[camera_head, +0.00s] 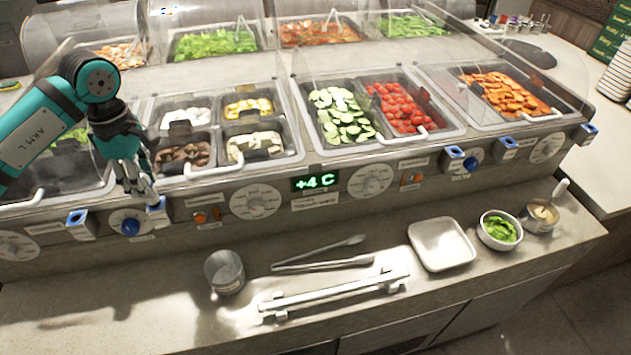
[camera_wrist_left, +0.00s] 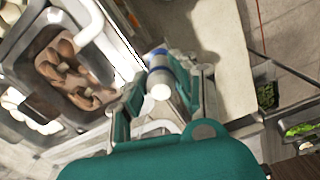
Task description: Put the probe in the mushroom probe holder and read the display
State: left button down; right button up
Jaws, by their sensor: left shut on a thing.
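My left gripper (camera_head: 143,190) is at the counter's front panel, below the mushroom well (camera_head: 182,156). In the left wrist view its fingers close around the pale, round-ended probe (camera_wrist_left: 161,90). A blue holder (camera_head: 156,204) is right at the fingertips, and blue also shows behind the probe's end in the wrist view. The fingers hide most of the probe in the head view, so I cannot tell how deep it sits in the holder. The display (camera_head: 315,182) is lit green and reads +4 C. My right gripper is not in view.
Other blue holders (camera_head: 76,218), (camera_head: 453,152) line the panel among dials and a blue knob (camera_head: 130,227). Tongs (camera_head: 325,263), a metal cup (camera_head: 224,272), a white dish (camera_head: 441,245) and a bowl of greens (camera_head: 499,231) stand on the ledge. A clear guard covers the wells.

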pick_arm(q)
jog(key=shift+r+p, duration=2.3)
jog(key=shift+r, duration=1.4)
